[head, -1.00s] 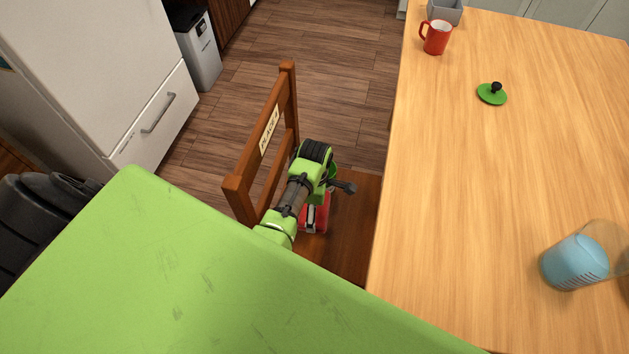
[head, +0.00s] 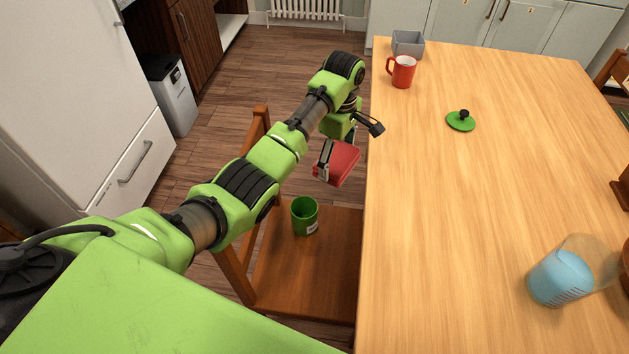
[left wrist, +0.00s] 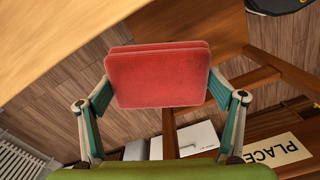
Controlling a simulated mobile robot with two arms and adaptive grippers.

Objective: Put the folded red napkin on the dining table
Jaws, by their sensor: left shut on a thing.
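The folded red napkin (head: 338,161) is in the air above the wooden chair, just left of the dining table (head: 480,200). My left gripper (head: 326,160) is shut on it. In the left wrist view the napkin (left wrist: 158,75) sits between the two fingers of my left gripper (left wrist: 158,92), and the table edge (left wrist: 60,40) shows at the upper left. My right gripper is not in view.
A green cup (head: 304,216) stands on the chair seat (head: 310,270). The table bears a red mug (head: 402,72), a grey box (head: 408,44), a green lid (head: 461,121) and a glass with blue contents (head: 560,277). The table's middle is clear.

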